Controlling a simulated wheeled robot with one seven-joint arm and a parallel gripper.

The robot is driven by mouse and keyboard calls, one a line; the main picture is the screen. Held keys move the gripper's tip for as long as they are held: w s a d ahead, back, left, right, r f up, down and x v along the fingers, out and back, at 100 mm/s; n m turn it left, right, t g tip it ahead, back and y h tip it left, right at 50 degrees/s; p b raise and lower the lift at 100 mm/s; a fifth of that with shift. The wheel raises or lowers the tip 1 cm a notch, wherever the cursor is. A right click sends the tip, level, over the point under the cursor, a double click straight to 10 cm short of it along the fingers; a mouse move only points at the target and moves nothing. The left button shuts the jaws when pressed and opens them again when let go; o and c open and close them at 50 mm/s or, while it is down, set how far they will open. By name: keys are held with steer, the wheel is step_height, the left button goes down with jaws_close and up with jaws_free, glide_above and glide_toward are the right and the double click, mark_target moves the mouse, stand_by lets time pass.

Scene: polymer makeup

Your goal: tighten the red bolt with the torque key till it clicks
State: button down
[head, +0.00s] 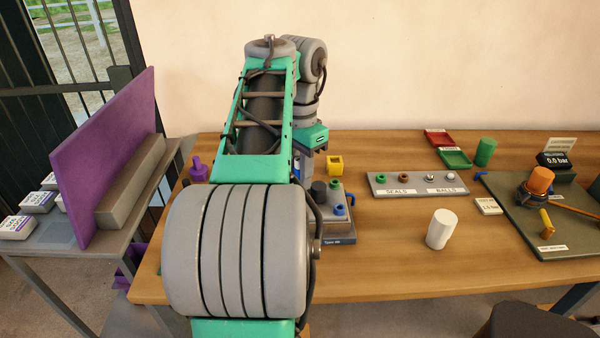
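I cannot make out a red bolt or a torque key for certain in the head view. A grey fixture (336,239) with a label on its front stands at the table's middle; it bears a dark knob, a green piece and a blue hook. My arm hides its left part. The lower end of my arm, with my gripper (308,170), points down just behind this fixture. The fingers are hidden or too small to see, so I cannot tell whether they are open or hold anything.
A yellow cup (335,165) stands behind the fixture. A seals-and-balls tray (412,190), a white cylinder (441,229), red (438,137) and green (455,158) trays and a green cylinder (485,152) lie right. A plate (515,228) bears an orange-capped device (540,180). A purple panel (100,150) stands left.

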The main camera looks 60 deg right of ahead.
steer(key=shift+m, duration=1.1)
steer(key=c, duration=1.6)
jaws_free()
steer(key=shift+m, duration=0.7)
steer(key=shift+c, duration=0.2)
steer(key=o, duration=0.5)
